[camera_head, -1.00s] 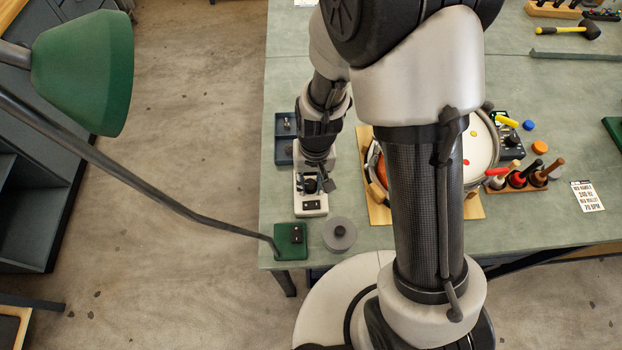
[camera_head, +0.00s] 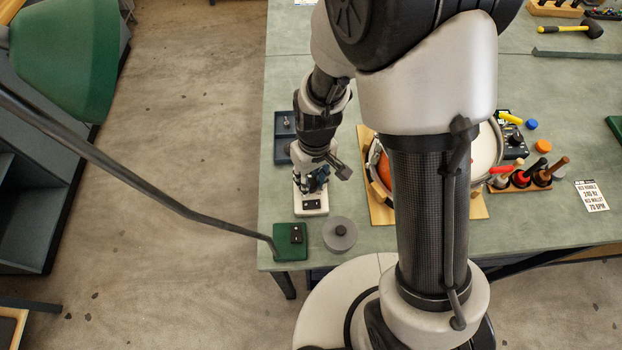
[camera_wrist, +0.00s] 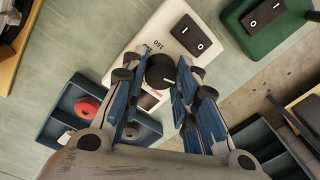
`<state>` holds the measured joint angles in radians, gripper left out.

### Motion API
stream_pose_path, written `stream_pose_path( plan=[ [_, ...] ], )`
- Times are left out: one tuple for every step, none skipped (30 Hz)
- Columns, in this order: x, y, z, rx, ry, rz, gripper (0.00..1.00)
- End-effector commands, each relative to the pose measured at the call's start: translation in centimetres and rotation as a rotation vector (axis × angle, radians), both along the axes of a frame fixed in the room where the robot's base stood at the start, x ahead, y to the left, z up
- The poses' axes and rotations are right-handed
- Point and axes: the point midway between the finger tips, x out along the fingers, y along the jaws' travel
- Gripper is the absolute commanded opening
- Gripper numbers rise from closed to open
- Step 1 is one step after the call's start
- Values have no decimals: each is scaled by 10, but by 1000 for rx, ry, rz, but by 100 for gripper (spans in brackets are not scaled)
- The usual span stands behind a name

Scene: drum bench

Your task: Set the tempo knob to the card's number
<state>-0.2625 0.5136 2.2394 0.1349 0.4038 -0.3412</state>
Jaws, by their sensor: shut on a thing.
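The tempo knob (camera_wrist: 160,72) is black and round with a light mark, on a cream-coloured box (camera_wrist: 208,24) at the bench's left side. The box also shows in the head view (camera_head: 311,209), partly under my gripper. My gripper (camera_wrist: 159,76) has its blue-lined fingers on both sides of the knob and is shut on it. The card (camera_head: 592,196) lies at the right of the bench. Its last line seems to read 70 or 75 BPM, too small to be certain.
A green block with a switch (camera_head: 291,241), the lamp's base, and a grey round object (camera_head: 340,234) stand near the box. A dark blue tray (camera_wrist: 72,112) holds a red ring (camera_wrist: 88,106). A drum on a wooden board (camera_head: 375,211) is to the right.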

Motion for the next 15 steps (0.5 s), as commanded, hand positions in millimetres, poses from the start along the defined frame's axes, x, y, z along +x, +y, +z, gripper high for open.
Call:
stream_pose_path(
  plan=[
    [1,0,0,0,-2,1,4],
    [1,0,0,0,-2,0,4],
    [1,0,0,0,-2,0,4],
    [1,0,0,0,-2,-1,4],
    [1,0,0,0,-2,-1,4],
    [1,0,0,0,-2,-1,4],
    [1,0,0,0,-2,-1,29],
    [1,0,0,0,-2,-2,31],
    [1,0,0,0,-2,-2,34],
    [1,0,0,0,-2,-2,36],
    [1,0,0,1,-2,-2,38],
    [1,0,0,1,-2,-2,40],
    [1,0,0,1,-2,-2,42],
    [0,0,0,0,-1,-2,44],
    [0,0,0,0,-1,-3,47]
  ],
)
